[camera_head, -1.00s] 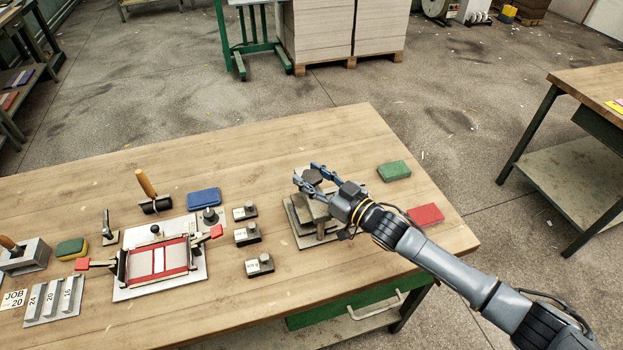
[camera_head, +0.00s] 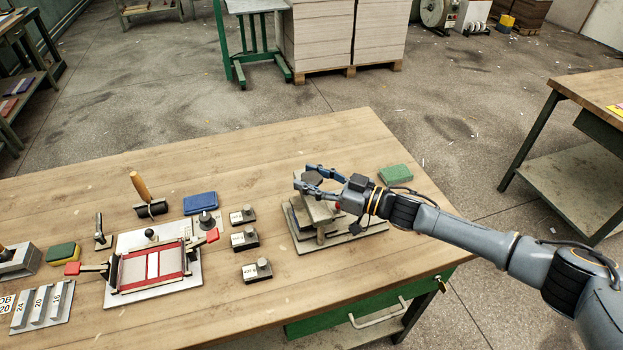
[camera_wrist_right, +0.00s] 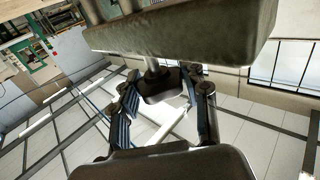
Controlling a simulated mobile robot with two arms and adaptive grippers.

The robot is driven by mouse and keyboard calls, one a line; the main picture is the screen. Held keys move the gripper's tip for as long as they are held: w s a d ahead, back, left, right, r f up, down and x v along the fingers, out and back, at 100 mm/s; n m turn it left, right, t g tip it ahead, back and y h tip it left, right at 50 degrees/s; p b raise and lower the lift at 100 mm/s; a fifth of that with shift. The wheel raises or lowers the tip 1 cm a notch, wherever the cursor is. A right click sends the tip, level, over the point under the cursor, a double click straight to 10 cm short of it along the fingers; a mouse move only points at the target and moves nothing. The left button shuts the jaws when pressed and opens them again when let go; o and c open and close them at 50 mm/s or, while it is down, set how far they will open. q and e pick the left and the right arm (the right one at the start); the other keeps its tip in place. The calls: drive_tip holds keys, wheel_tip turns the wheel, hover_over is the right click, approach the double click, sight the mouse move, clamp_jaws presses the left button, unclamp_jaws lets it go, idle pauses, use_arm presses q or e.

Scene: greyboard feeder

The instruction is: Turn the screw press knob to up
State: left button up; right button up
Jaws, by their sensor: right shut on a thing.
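The screw press (camera_head: 318,209) stands on its flat grey base (camera_head: 372,230) near the right part of the wooden table. Its dark knob (camera_head: 313,178) is at the top, between the fingers of my right gripper (camera_head: 307,178). In the right wrist view the dark knob (camera_wrist_right: 159,86) sits on a short metal stem under the press beam (camera_wrist_right: 185,32). The right gripper's two fingers (camera_wrist_right: 165,92) are on either side of it, shut on it. The knob's markings and exact turn angle cannot be told. My left gripper is out of view.
Three small blocks with knobs (camera_head: 245,239) stand left of the press. A red-framed fixture (camera_head: 152,265) with side handles lies further left. A green block (camera_head: 396,173) is behind my right arm. Bare tabletop lies behind the press.

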drive_tip(key=o, duration=1.2)
drive_tip(key=shift+c, duration=0.2)
drive_tip(key=v, duration=1.2)
